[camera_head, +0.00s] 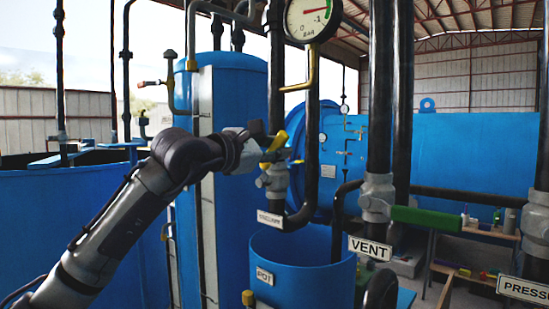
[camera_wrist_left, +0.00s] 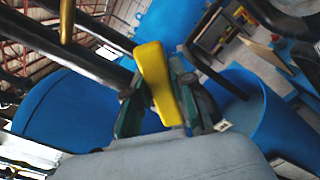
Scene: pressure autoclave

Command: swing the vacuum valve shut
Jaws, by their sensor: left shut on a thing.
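The vacuum valve has a yellow lever handle (camera_head: 277,142) and a grey body (camera_head: 272,182) on a dark vertical pipe. A tag below it (camera_head: 270,218) appears to name the vacuum line, but its print is too small to be sure. My left gripper (camera_head: 268,150) is at the yellow handle. In the left wrist view the yellow handle (camera_wrist_left: 158,85) stands between the two dark green fingers of my left gripper (camera_wrist_left: 160,100), which are shut on it. The handle tilts up and to the right in the head view. My right gripper is not in view.
A gauge (camera_head: 313,20) hangs above the valve. A blue pot (camera_head: 325,278) stands below. To the right are the VENT valve with a green handle (camera_head: 428,217) and a tag reading PRESS (camera_head: 522,290). A tall blue tank (camera_head: 232,100) stands behind my left arm.

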